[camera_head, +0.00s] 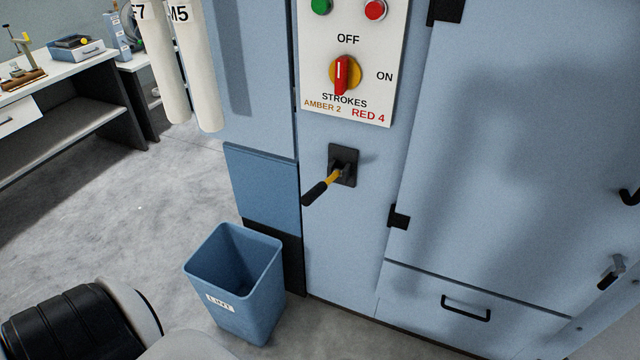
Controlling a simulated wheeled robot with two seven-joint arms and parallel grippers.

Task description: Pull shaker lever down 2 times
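The shaker lever (322,185) sticks out from a black mounting plate (346,175) on the pale blue machine front. It has a yellow shaft and a black grip that points out and down to the left. Above it is a white panel (318,60) with a red knob (341,75) on a yellow disc, upright below OFF. The panel also reads ON, STROKES, AMBER 2 and RED 4. Neither of my grippers is in view, and nothing touches the lever.
An open blue bin (243,295) stands on the floor below and left of the lever. White tubes (200,65) hang at upper left. A workbench (55,75) is farther left. Cabinet doors (500,170) and a drawer (465,305) fill the right. Space before the lever looks clear.

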